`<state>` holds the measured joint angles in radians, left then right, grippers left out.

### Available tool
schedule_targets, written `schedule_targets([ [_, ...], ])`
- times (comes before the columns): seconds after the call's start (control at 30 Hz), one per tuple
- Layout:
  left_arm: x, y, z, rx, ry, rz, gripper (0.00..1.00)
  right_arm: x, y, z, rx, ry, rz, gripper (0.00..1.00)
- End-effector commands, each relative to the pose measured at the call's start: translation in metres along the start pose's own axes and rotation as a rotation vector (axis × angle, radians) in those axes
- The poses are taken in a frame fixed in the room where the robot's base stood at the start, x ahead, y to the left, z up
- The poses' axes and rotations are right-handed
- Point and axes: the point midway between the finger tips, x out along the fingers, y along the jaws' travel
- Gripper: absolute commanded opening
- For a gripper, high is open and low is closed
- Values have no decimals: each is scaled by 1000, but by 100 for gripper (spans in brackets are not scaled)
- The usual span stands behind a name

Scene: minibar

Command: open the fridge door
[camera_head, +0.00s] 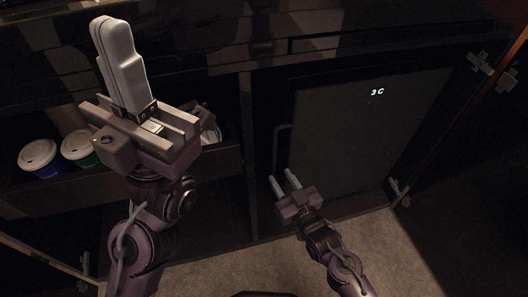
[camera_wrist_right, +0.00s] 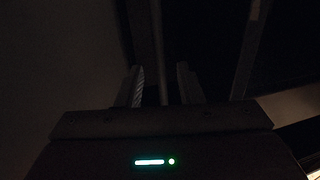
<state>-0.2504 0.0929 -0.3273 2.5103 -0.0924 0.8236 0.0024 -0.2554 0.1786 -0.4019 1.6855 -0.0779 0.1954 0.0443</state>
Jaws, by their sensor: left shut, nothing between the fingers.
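The fridge door (camera_head: 350,130) is a dark panel in the cabinet at the right of the head view, with a lit "3 C" display (camera_head: 377,92). It looks shut. Its thin upright handle (camera_head: 276,150) is along the left edge. My right gripper (camera_head: 283,180) is open, its two fingers apart, near the handle's lower end. In the right wrist view, a dark upright bar, seemingly the handle (camera_wrist_right: 158,45), lines up between the fingers (camera_wrist_right: 162,85); contact cannot be told. My left gripper (camera_head: 110,24) is raised at the left, shut and empty.
Lidded cups (camera_head: 38,155) stand in a drawer or shelf at the left, partly behind my left arm. An open cabinet door with hinges (camera_head: 490,70) is at the right edge. Carpet (camera_head: 340,240) lies in front.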

Motion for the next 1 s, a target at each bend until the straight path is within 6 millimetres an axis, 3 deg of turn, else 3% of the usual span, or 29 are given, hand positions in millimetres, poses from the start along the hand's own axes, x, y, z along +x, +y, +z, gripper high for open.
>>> schedule_targets([
  [0.43, -11, 3, -1, 6, 40, 19, 0, 64, 0, 2, 0, 2, 0, 33],
  [0.83, -7, 4, -2, 7, 49, 25, 0, 75, 0, 0, 0, -1, 0, 33],
  [1.0, -7, 4, -2, 7, 49, 25, 0, 75, 0, 0, 0, -1, 0, 14],
])
